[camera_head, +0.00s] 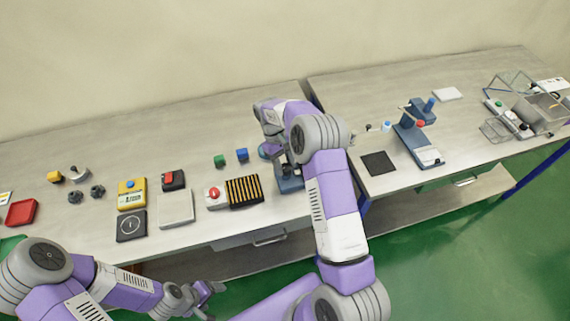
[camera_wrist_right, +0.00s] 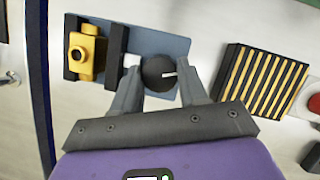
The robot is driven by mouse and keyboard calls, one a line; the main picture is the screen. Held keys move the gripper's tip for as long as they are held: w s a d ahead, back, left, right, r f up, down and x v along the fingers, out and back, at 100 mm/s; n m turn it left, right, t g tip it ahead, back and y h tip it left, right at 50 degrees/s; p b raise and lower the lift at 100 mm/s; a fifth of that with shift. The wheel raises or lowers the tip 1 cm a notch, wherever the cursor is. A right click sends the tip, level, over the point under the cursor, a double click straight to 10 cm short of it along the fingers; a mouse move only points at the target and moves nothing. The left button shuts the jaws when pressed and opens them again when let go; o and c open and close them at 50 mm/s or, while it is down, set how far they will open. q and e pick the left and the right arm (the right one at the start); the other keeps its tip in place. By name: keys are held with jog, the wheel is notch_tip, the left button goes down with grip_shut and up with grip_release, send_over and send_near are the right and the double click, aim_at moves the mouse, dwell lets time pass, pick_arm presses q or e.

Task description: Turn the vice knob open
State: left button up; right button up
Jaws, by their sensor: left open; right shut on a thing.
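The vice has a blue base (camera_wrist_right: 160,45) with two black jaws (camera_wrist_right: 117,55) and a yellow part (camera_wrist_right: 87,52) between them. The yellow part is against the far-left jaw; whether it touches the other jaw I cannot tell. The round black vice knob (camera_wrist_right: 155,77) has a white mark pointing right. My right gripper (camera_wrist_right: 160,70) is shut on the knob, one finger on each side. In the head view my arm hides most of the vice (camera_head: 290,186). My left gripper (camera_head: 208,290) is open and empty, low in front of the table.
A black-and-yellow striped block (camera_head: 245,191) lies just left of the vice, beside a red-button box (camera_head: 214,197). A gap between the tables runs right of the vice. A blue fixture (camera_head: 415,140) stands on the right table.

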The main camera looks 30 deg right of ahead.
jog(key=n+h, duration=0.1)
jog(key=n, duration=0.2)
jog(key=n+t+h, duration=0.1)
jog(key=n, duration=0.3)
jog(key=shift+a+t, duration=0.2)
jog(key=shift+t, duration=0.1)
jog(key=n+t, duration=0.1)
jog(key=n, duration=0.2)
jog(key=n+t+h, duration=0.1)
jog(key=n, duration=0.2)
jog(key=shift+s, duration=0.2)
jog(key=shift+n+h, duration=0.3)
jog(key=shift+n, duration=0.1)
jog(key=o, duration=1.1)
jog(key=shift+c, duration=0.2)
jog(key=shift+a+r, duration=0.1)
jog(key=v, duration=0.7)
jog(key=shift+r, duration=0.2)
